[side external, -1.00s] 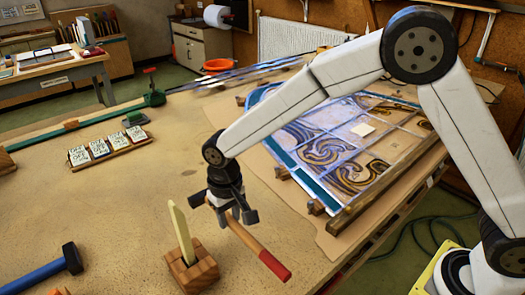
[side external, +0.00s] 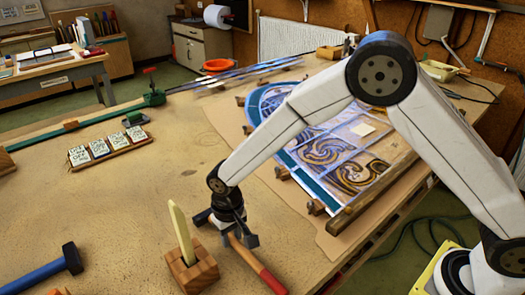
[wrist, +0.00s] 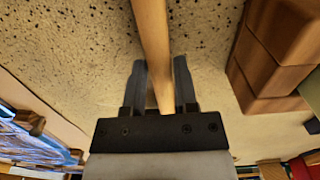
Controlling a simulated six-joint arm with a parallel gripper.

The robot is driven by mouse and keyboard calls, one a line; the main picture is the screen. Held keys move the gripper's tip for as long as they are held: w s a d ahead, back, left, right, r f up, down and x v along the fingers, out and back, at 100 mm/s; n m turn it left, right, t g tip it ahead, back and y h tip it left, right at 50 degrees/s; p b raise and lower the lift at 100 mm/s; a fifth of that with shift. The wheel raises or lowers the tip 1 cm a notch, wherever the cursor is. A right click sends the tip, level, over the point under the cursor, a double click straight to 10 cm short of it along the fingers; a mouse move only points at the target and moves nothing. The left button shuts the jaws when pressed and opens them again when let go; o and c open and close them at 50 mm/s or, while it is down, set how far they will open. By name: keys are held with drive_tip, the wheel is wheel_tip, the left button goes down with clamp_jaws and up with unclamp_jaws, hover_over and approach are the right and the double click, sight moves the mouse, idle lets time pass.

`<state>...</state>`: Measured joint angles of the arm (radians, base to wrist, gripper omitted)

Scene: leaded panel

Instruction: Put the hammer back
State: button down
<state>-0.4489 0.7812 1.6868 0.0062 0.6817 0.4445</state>
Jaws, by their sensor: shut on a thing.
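A hammer with a wooden handle (side external: 250,258) and a red grip end (side external: 271,281) is in my gripper (side external: 240,241). The fingers are shut on the handle, low over the bench. In the wrist view the pale handle (wrist: 152,50) runs between my gripper's two fingers (wrist: 160,85). A pale and dark end (side external: 203,217) shows to the left of my gripper, probably the hammer head, mostly hidden. I cannot tell whether the hammer touches the bench. Another hammer with a dark head and blue handle (side external: 36,275) lies at the lower left.
A wooden block (side external: 191,272) holding an upright pale stick (side external: 180,232) stands just left of the held handle. The leaded panel (side external: 340,160) lies behind to the right. A rack of lettered tiles (side external: 112,155) sits at the left. The bench (side external: 100,215) between is clear.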

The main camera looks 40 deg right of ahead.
drive_tip(key=shift+f, duration=0.2)
drive_tip(key=shift+c, duration=1.5)
unclamp_jaws()
drive_tip(key=shift+r, duration=0.1)
drive_tip(key=shift+r, duration=3.8)
